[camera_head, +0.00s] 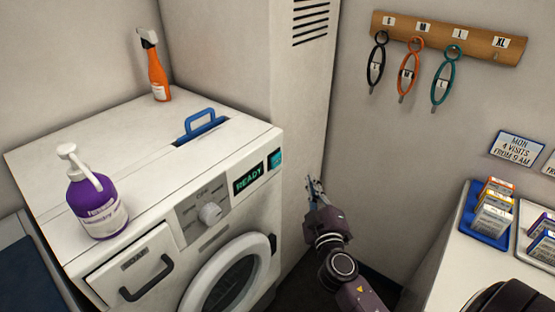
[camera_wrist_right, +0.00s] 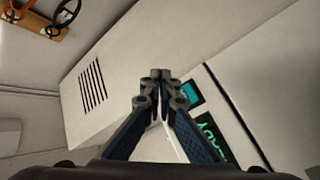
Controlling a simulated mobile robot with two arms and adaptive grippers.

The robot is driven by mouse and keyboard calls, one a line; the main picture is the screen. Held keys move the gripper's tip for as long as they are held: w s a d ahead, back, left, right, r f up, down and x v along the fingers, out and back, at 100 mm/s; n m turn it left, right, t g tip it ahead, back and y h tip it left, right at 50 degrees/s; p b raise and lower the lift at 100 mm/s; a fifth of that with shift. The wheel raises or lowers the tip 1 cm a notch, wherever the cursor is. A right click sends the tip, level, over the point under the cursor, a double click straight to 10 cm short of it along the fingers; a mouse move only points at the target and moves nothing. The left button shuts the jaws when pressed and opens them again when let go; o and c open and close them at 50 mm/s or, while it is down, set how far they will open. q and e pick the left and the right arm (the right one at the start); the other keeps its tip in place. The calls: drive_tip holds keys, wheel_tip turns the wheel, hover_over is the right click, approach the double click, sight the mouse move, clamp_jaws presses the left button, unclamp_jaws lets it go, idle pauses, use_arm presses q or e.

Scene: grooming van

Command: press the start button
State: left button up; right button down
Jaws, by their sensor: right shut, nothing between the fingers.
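A white washing machine (camera_head: 160,253) stands at the left, with a dark display (camera_head: 249,177) reading READY in green. Right of the display, at the panel's corner, is a small teal square (camera_head: 274,159), which looks like the start button; its marking is too small to read. In the right wrist view the teal square (camera_wrist_right: 190,95) lies just beyond and right of the fingertips, with the display (camera_wrist_right: 213,138) below it. My right gripper (camera_head: 314,187) is shut and empty, to the right of the machine's front and apart from it. It also shows in the wrist view (camera_wrist_right: 160,82).
A purple pump bottle (camera_head: 97,207), an orange spray bottle (camera_head: 157,78) and a blue handle (camera_head: 200,124) are on the machine's top. A vented cabinet (camera_head: 300,90) rises behind. A counter with small boxes in a blue tray (camera_head: 468,222) is at the right. Collars (camera_head: 408,70) hang above.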

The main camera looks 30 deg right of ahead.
sight(276, 160)
drive_tip(key=shift+r, duration=0.4)
drive_tip(key=w+a, duration=0.3)
drive_tip(key=w, duration=0.5)
drive_tip(key=shift+a, duration=0.2)
drive_tip(key=shift+w+f, duration=0.1)
drive_tip(key=shift+w, duration=0.1)
idle(1.2)
drive_tip(key=shift+w+a, duration=0.15)
drive_tip(key=shift+w, duration=0.15)
